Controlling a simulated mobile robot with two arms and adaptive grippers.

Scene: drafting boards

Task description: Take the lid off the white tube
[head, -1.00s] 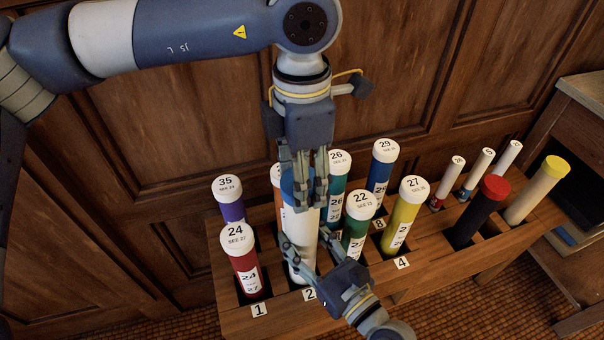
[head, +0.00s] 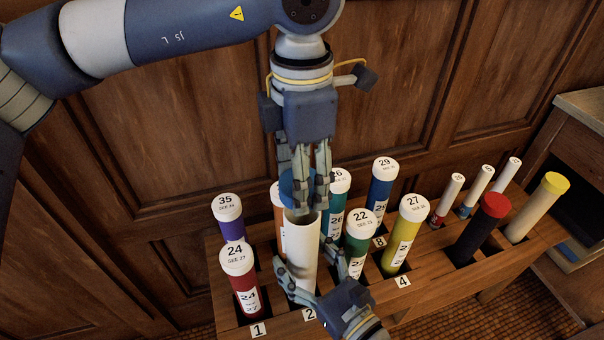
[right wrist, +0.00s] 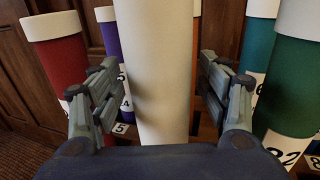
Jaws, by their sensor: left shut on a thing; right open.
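The white tube (head: 300,248) stands in the front of the rack by label 2, its open top rim showing. The blue lid (head: 291,188) is between the fingers of my left gripper (head: 304,195), which is shut on it just above the tube's mouth. The lid looks clear of the rim, though fingers partly cover it. My right gripper (head: 311,272) is open, its fingers on either side of the tube. In the right wrist view the white tube (right wrist: 158,75) stands between the open fingers of the right gripper (right wrist: 157,82), with gaps on both sides.
The wooden rack (head: 425,290) holds several other capped tubes close by: red 24 (head: 246,290), purple 35 (head: 232,230), green 22 (head: 357,245) and yellow 27 (head: 402,240). Black and cream tubes stand further right. A panelled wooden wall is behind.

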